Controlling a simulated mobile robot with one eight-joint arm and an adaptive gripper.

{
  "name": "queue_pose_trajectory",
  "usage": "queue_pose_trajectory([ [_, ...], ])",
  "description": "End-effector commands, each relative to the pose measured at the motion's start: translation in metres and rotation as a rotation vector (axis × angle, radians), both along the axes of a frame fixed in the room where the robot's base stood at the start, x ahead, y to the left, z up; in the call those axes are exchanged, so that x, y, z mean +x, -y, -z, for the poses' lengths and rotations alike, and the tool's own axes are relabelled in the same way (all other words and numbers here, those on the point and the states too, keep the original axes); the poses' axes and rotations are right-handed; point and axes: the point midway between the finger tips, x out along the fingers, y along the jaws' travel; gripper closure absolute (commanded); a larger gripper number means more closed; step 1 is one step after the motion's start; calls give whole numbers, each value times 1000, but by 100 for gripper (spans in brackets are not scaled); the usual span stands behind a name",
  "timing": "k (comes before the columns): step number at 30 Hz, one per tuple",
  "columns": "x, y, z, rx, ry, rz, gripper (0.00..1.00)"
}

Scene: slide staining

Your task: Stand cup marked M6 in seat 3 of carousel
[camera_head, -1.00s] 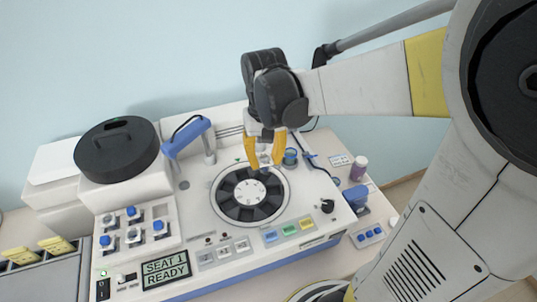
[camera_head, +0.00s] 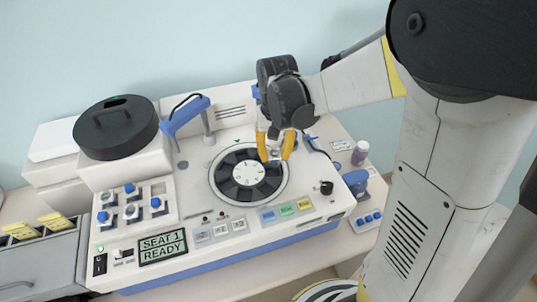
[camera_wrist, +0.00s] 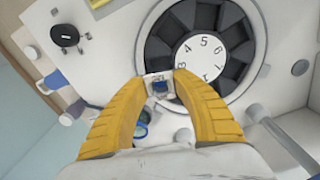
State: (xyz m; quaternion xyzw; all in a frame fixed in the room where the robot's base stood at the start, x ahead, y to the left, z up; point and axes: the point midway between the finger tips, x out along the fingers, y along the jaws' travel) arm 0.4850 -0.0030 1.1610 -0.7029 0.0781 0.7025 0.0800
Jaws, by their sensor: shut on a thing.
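My gripper (camera_head: 275,150) has yellow fingers and hangs over the right part of the carousel. The carousel (camera_head: 213,183) is a round dark ring of seats with a white numbered hub (camera_head: 248,173). In the wrist view the hub (camera_wrist: 201,58) shows 4, 5, 6 and 1, with the 3 close to the right fingertip. The held cup appears at the carousel's edge; its height above it is unclear.
A blue lamp-like arm (camera_head: 185,117) stands behind left of the carousel. A black-lidded drum (camera_head: 116,127) is at the left. A display (camera_head: 162,247) reads SEAT 1 READY. A black knob (camera_head: 326,187) and a purple-capped bottle (camera_head: 360,152) are at the right. A blue-rimmed jar (camera_wrist: 141,128) shows below the fingers.

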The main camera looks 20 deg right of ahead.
Motion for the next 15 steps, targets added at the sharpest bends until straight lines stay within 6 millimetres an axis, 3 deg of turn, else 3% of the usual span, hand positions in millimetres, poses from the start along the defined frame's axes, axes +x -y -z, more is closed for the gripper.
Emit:
queue_pose_trajectory([
  [9,3,-4,37,0,0,1,89],
  [15,3,-4,43,0,0,1,89],
])
